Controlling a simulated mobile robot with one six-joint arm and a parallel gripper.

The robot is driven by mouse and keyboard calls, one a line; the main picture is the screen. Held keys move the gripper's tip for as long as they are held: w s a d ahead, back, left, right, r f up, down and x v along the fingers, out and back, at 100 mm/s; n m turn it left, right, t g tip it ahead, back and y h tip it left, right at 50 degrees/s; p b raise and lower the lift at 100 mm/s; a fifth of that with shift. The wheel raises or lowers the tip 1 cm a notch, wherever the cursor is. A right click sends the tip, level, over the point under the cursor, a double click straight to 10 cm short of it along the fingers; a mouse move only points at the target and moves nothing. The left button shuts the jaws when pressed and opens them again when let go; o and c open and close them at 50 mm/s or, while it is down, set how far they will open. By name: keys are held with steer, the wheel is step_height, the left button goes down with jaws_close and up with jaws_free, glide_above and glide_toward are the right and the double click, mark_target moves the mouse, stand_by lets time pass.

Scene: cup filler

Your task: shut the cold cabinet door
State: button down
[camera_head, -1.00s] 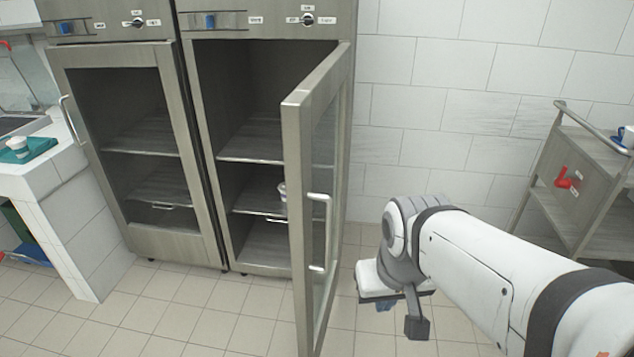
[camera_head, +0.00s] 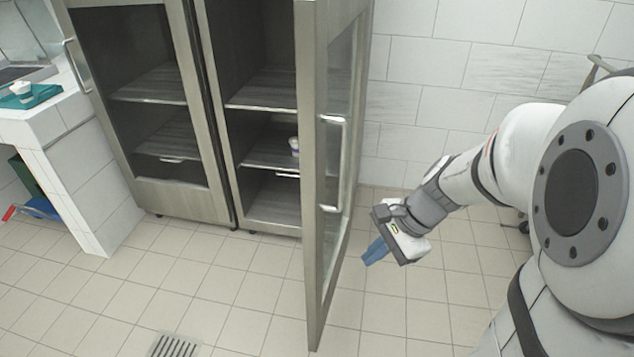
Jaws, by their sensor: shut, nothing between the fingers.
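The cold cabinet's right door (camera_head: 312,190) stands wide open, swung out toward me and hinged on the right. Its upright bar handle (camera_head: 333,165) is on the side facing right. The open compartment shows shelves (camera_head: 262,92) and a small white cup (camera_head: 294,145) on the middle shelf. My gripper (camera_head: 373,252) is to the right of the open door, low and below the handle, with its blue fingers together and pointing left. It holds nothing. I cannot tell whether the fingertips touch the door; a gap seems to show.
The left cabinet door (camera_head: 150,198) is closed. A white tiled counter (camera_head: 45,140) with a teal tray (camera_head: 30,97) stands at the left. A floor drain (camera_head: 175,346) lies in front. Tiled floor is free before the cabinets; a wall is behind my arm.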

steer(key=w+d+f+m+t+y+b, duration=0.25)
steer(key=w+f+m+b, duration=0.25)
steer(key=w+f+m, duration=0.35)
steer(key=b, duration=0.2)
glide_toward(316, 268)
step_height(316, 268, down, 4)
steer(key=d, duration=0.1)
steer(key=shift+g, duration=0.25)
steer(key=shift+w+a+f+b, duration=0.1)
steer(key=shift+w+a+b, duration=0.15)
steer(key=shift+a, duration=0.5)
steer(key=shift+w+a+b, duration=0.15)
steer(key=shift+w+a, duration=0.2)
steer(key=shift+a, duration=0.4)
steer(key=shift+w+a+f+b, duration=0.1)
steer(key=shift+w+a+b, duration=0.15)
steer(key=shift+a, duration=0.5)
